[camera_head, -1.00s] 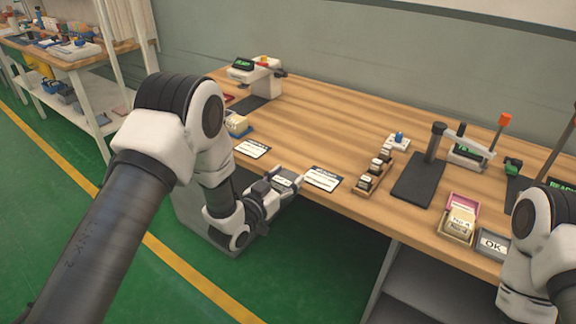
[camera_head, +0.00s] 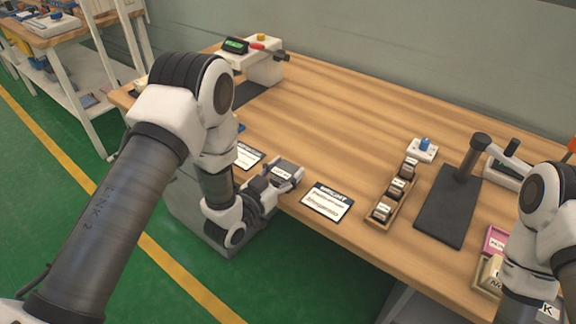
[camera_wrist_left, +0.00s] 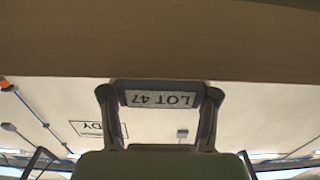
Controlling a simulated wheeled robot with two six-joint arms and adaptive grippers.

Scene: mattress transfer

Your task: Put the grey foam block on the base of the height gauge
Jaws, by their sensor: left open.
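The grey foam block (camera_head: 284,172), with a white label, is at the table's front edge between two white cards. In the left wrist view the block (camera_wrist_left: 160,86) shows its "LOT 47" label upside down. My left gripper (camera_head: 283,179) is open, with its fingers on either side of the block; contact cannot be told. A stand with a dark column and arm, which looks like the height gauge (camera_head: 478,150), is at the right. Its flat dark base (camera_head: 445,213) is bare where it shows. My right arm comes in at the right; its gripper is out of view.
A white "WEIGHT" card (camera_head: 327,202) lies right of the block. A device with a green display (camera_head: 250,57) is at the back left. The table's middle is clear.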

